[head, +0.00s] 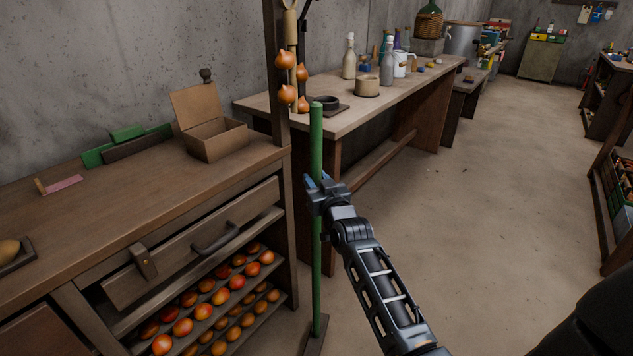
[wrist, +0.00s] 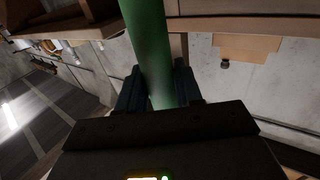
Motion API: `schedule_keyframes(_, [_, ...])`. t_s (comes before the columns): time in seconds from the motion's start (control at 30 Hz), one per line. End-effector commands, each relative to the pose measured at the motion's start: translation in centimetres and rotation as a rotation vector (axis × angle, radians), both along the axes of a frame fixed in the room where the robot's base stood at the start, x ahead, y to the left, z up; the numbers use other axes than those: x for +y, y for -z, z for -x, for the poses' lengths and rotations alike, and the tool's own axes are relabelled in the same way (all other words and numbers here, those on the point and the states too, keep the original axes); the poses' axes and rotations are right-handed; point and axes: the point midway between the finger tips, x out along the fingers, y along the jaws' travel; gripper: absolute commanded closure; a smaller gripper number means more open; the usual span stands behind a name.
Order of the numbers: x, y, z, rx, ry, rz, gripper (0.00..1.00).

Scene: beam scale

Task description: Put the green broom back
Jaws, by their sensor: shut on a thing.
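The green broom (head: 316,150) stands nearly upright in the head view, beside the right end of the wooden cabinet. Its dark head (head: 316,335) is low, near the floor at the bottom of the picture; I cannot tell if it touches the floor. My gripper (head: 322,188) is shut on the upper part of the green handle. In the wrist view the handle (wrist: 146,45) runs between the two fingers (wrist: 158,92). The broom's lower end is out of the wrist view.
The wooden cabinet (head: 130,190) is at left, with shelves of fruit (head: 205,310) and an open cardboard box (head: 212,135) on top. A post with hanging onions (head: 286,75) is just behind the broom. A workbench (head: 400,95) with bottles stands behind. Floor (head: 480,200) to the right is clear.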

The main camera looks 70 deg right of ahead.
Motion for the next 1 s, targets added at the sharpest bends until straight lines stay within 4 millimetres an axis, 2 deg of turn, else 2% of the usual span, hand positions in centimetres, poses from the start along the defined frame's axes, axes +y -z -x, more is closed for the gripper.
schedule_keyframes(0.03, [0.0,0.0,0.0,-0.003,0.000,0.004,1.00])
schedule_keyframes(0.07, [0.0,0.2,0.0,0.000,0.000,0.000,0.63])
schedule_keyframes(0.3, [0.0,0.1,0.0,0.000,0.000,0.000,0.40])
schedule_keyframes(0.67, [0.1,-0.1,0.1,0.001,0.000,-0.001,0.40])
schedule_keyframes(1.0, [4.5,0.2,4.3,0.002,-0.001,-0.002,0.40])
